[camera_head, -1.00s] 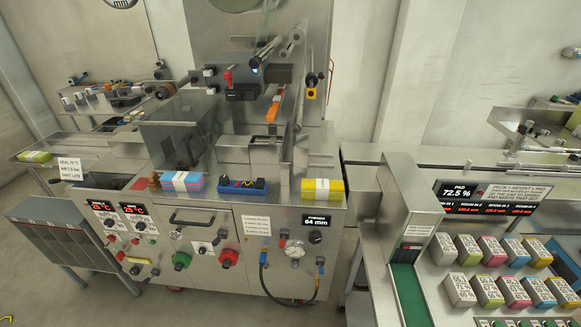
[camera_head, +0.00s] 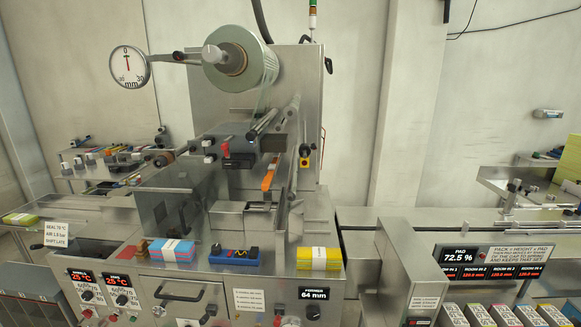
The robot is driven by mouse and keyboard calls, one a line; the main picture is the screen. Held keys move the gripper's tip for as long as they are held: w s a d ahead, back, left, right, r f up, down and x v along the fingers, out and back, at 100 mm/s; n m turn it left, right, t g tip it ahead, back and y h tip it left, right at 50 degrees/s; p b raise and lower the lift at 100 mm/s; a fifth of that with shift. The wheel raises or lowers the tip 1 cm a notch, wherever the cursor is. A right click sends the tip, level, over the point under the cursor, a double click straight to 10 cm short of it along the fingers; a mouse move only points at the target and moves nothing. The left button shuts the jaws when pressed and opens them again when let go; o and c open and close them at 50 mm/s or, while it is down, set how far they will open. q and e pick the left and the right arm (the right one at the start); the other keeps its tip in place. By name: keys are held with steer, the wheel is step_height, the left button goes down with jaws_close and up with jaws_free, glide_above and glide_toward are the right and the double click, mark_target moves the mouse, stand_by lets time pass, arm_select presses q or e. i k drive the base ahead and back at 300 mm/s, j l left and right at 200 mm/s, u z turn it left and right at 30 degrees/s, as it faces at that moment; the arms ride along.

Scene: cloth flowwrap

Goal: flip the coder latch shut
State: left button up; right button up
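A dark box (camera_head: 238,162) is mounted on the front of the wrapping machine, below the film rollers. A small red lever (camera_head: 226,146) stands up at its left end; it looks like the coder latch, but no label on it is readable. The lever appears raised and tilted, not lying flat along the box. An orange bar (camera_head: 269,174) slants down to the right of the box. Neither of my grippers is in view.
A film reel (camera_head: 240,58) and a round dial (camera_head: 130,67) are above. Below, a stack of blue and pink cloths (camera_head: 172,252), a blue tray (camera_head: 233,262) and a yellow cloth stack (camera_head: 318,259) stand on the machine ledge. A display panel (camera_head: 490,262) is at right.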

mark_target(225, 151)
steer(key=j+z, duration=0.3)
steer(key=j, duration=0.95)
steer(key=j+z, duration=0.25)
steer(key=j, duration=0.95)
steer(key=k, duration=0.05)
